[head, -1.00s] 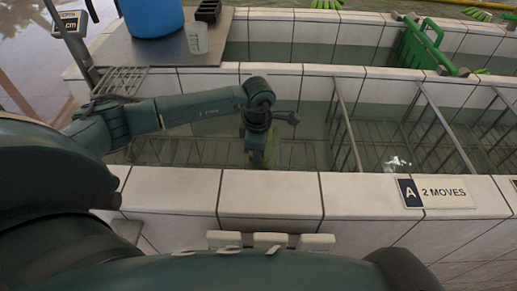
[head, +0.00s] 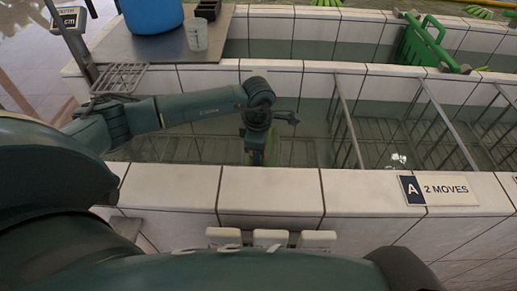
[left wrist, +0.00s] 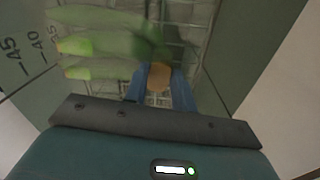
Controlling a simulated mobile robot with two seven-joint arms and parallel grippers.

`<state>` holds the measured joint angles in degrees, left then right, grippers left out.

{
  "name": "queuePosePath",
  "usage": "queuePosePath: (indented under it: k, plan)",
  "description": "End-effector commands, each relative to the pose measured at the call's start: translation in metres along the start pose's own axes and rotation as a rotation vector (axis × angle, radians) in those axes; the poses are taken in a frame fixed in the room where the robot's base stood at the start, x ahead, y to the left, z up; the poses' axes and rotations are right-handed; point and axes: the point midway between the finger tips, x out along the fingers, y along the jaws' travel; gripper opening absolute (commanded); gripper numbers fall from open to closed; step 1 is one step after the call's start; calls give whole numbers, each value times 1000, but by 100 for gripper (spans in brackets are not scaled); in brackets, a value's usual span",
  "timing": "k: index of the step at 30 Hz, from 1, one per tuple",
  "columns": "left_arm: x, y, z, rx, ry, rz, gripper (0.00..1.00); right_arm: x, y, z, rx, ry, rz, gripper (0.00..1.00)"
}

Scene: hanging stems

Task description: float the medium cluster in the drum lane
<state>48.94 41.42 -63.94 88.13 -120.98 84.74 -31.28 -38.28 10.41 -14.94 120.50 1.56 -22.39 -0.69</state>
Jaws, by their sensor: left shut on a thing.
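My left gripper (head: 257,157) is low inside the near tiled tank, at its left part. In the left wrist view, the blue fingers (left wrist: 160,88) are shut on the brown crown of a green banana cluster (left wrist: 105,45). Its fingers spread to the left, with paler tips. The cluster appears in or at the water; the exact depth cannot be told. In the head view, only a sliver of green shows beside the gripper. A blue drum (head: 151,14) stands on a metal plate at the back left. My right gripper is not in view.
Metal dividers (head: 347,120) cross the near tank right of my gripper. Its front tiled rim (head: 270,192) carries a sign, "A 2 MOVES" (head: 440,190). Black depth marks (left wrist: 25,55) show on the tank wall.

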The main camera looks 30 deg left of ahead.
Motion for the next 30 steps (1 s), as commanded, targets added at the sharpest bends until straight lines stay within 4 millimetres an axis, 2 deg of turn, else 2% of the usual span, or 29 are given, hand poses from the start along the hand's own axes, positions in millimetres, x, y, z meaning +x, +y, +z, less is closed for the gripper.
queuePosePath:
  k: [18, 29, 30]
  plan:
    - [12, 0, 0, 0, 0, 0, 0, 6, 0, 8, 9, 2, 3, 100]
    - [12, 0, 0, 0, 0, 0, 0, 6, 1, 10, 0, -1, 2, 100]
    - [12, 0, 0, 0, 0, 0, 28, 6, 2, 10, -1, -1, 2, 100]
